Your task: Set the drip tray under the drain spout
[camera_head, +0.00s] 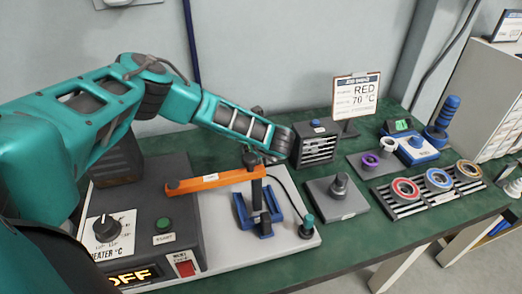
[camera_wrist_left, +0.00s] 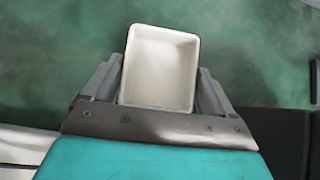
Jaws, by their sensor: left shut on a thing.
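The drip tray (camera_wrist_left: 160,70) is a small white rectangular tray, seen from above and empty inside in the left wrist view. My left gripper (camera_wrist_left: 161,66) is shut on it, with one dark finger against each side. Dark green surface shows beyond the tray. In the head view my left arm reaches from the left across the bench to behind the orange lever; its gripper and the tray are hidden there. I cannot pick out the drain spout with certainty. My right gripper is in neither view.
A heater box (camera_head: 150,228) stands front left. A light base plate (camera_head: 225,240) carries an orange lever (camera_head: 215,180) and blue cradle (camera_head: 243,211). A dark slatted box (camera_head: 318,146), a grey block (camera_head: 337,200) and a ring rack (camera_head: 425,207) stand rightward. Green bench (camera_head: 335,255) is clear at the front.

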